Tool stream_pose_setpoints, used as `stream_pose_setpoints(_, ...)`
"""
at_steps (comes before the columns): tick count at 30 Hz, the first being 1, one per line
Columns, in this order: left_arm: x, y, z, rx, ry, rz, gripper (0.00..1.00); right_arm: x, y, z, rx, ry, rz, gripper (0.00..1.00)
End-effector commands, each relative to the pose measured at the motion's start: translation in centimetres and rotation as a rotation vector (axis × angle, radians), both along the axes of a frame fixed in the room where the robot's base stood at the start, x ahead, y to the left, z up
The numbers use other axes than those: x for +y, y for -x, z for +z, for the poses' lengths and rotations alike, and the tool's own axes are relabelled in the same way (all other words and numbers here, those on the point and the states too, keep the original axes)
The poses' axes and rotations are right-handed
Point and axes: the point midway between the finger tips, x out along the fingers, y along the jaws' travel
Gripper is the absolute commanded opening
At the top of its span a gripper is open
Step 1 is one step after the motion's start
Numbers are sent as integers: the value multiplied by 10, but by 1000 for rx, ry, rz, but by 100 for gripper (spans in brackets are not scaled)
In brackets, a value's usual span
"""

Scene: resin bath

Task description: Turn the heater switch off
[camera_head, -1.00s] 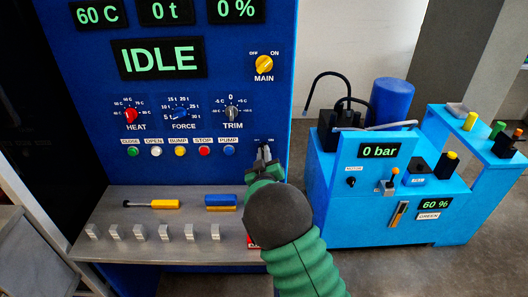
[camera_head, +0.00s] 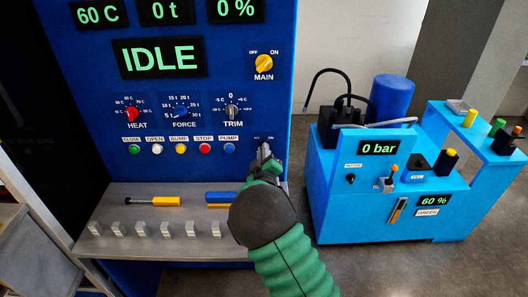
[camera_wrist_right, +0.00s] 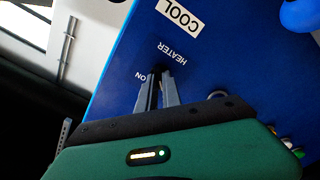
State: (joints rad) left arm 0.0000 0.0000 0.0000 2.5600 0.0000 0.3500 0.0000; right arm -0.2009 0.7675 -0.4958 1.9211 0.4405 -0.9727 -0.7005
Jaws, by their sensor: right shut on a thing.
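The heater switch (camera_wrist_right: 157,70) is a small dark lever on the blue panel, under an upside-down HEATER label in the right wrist view. An ON label (camera_wrist_right: 140,77) sits beside it, left of the fingers. My right gripper (camera_wrist_right: 160,88) has its two grey fingers closed around the lever. In the head view the right gripper (camera_head: 264,153) is at the panel's lower right, and its fingers and wrist largely hide the switch. The lever's exact position is hard to tell. My left gripper is not in view.
The IDLE display (camera_head: 160,58), HEAT knob (camera_head: 131,114), TRIM knob (camera_head: 231,111) and a row of buttons are on the panel. A grey shelf (camera_head: 150,242) below holds a yellow-handled tool (camera_head: 165,200) and a blue tool (camera_head: 220,197). A blue pump unit (camera_head: 350,215) stands at right.

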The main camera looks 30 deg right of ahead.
Motion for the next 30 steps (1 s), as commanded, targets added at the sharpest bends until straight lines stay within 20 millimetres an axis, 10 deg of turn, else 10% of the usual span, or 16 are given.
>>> stream_pose_setpoints(3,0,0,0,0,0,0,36,4,0,-4,10,-1,6,0)
stream_pose_setpoints(9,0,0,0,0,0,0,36,3,0,-4,7,-2,6,31)
stream_pose_setpoints(20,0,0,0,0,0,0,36,4,5,-2,4,-2,3,31)
stream_pose_setpoints(30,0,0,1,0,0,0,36,51,77,-2,6,-4,7,31)
